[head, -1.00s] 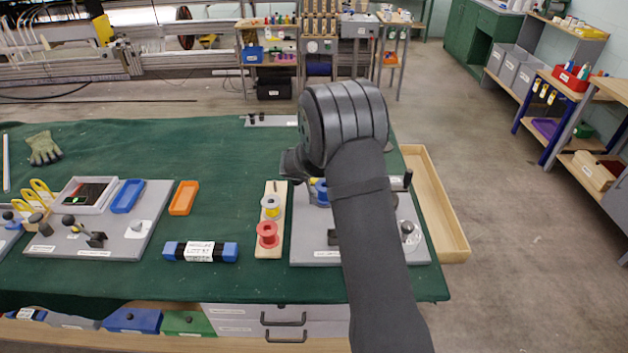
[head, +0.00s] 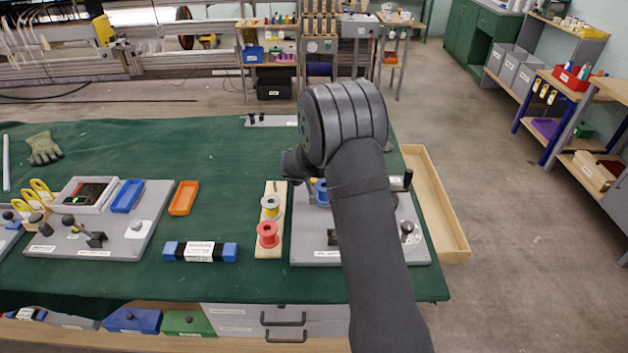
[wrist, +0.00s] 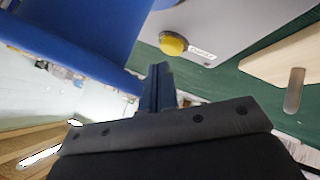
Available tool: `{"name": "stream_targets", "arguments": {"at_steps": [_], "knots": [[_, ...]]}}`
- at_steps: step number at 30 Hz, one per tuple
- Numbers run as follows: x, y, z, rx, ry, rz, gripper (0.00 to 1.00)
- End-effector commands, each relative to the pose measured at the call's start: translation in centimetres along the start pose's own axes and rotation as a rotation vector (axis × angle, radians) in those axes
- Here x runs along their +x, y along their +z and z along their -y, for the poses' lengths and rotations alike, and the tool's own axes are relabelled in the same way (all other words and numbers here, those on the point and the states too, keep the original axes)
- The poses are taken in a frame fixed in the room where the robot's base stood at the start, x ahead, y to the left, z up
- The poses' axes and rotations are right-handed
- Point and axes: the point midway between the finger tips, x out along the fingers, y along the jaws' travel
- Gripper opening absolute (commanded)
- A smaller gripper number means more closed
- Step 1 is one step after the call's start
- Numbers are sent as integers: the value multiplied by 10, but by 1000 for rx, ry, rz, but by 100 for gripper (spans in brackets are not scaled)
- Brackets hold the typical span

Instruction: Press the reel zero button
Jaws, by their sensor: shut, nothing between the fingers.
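A round yellow button (wrist: 173,43) sits on a grey panel (wrist: 232,20) in the wrist view, with a white label beside it too blurred to read. My gripper (wrist: 158,72) is shut and empty, its fingertips apart from the button in the picture. A large blue part (wrist: 80,35) fills the upper left, close to the fingers. In the head view the grey panel (head: 315,250) lies at the right end of the green table, and my arm covers much of it. A blue spool (head: 321,192) shows beside the arm. My fingers are hidden there.
A wooden tray (head: 436,205) runs along the right.

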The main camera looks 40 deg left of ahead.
Motion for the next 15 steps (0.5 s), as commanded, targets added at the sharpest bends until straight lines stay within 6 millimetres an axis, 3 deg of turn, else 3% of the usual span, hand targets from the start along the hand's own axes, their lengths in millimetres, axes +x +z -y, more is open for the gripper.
{"name": "stream_targets", "arguments": {"at_steps": [15], "knots": [[5,4,3,-1,0,0,0]]}}
